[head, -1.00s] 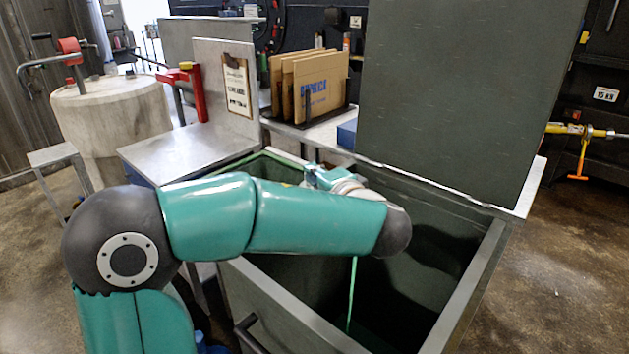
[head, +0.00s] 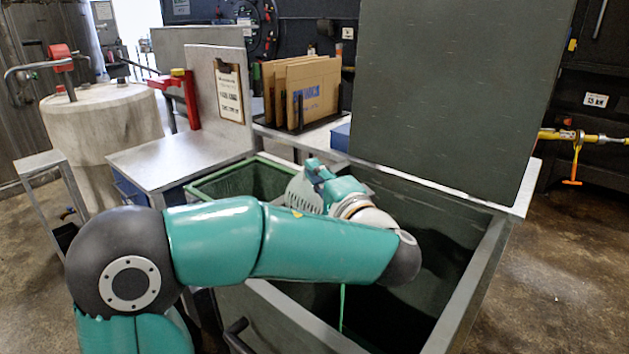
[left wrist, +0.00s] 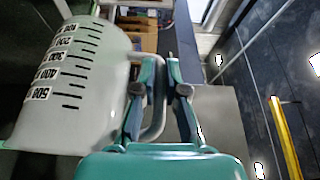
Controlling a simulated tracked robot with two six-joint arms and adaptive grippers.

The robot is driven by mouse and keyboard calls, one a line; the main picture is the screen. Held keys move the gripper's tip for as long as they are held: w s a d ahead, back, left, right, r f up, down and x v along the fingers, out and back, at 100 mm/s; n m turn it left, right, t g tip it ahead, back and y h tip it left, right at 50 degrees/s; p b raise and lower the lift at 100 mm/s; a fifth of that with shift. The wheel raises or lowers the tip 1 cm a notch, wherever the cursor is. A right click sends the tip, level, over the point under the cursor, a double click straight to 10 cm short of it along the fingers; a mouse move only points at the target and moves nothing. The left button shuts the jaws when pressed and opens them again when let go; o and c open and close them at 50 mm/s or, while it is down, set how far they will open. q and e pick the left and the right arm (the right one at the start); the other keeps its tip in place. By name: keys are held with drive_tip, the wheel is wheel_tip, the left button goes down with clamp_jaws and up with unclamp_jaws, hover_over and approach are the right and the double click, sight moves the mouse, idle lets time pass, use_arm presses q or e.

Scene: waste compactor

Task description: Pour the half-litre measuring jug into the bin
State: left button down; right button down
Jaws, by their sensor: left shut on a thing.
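The measuring jug (head: 302,193) is pale and translucent, with dark graduation marks. In the head view it is partly hidden behind my left arm and looks tilted. Jug and gripper are above the open bin (head: 470,287), a large dark grey-green container. The jug's contents are hidden. My right gripper is not in view.
The bin's tall upright panel (head: 455,95) stands behind it at the right. A steel side table (head: 180,158) is at the left, with a clipboard (head: 229,92) on a panel. Cardboard pieces (head: 305,90) stand in a rack behind. A thin green strip (head: 342,308) shows inside the bin.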

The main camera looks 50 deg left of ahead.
use_arm(q)
drive_tip(key=shift+d+r+m+t+y+b, duration=0.1)
drive_tip(key=shift+d+m+t+y+b, duration=0.3)
drive_tip(key=shift+d+y+b, duration=0.4)
drive_tip(key=shift+w+r+b, duration=0.1)
drive_tip(key=shift+r+b, duration=0.05)
drive_tip(key=shift+b, duration=0.15)
idle(1.6)
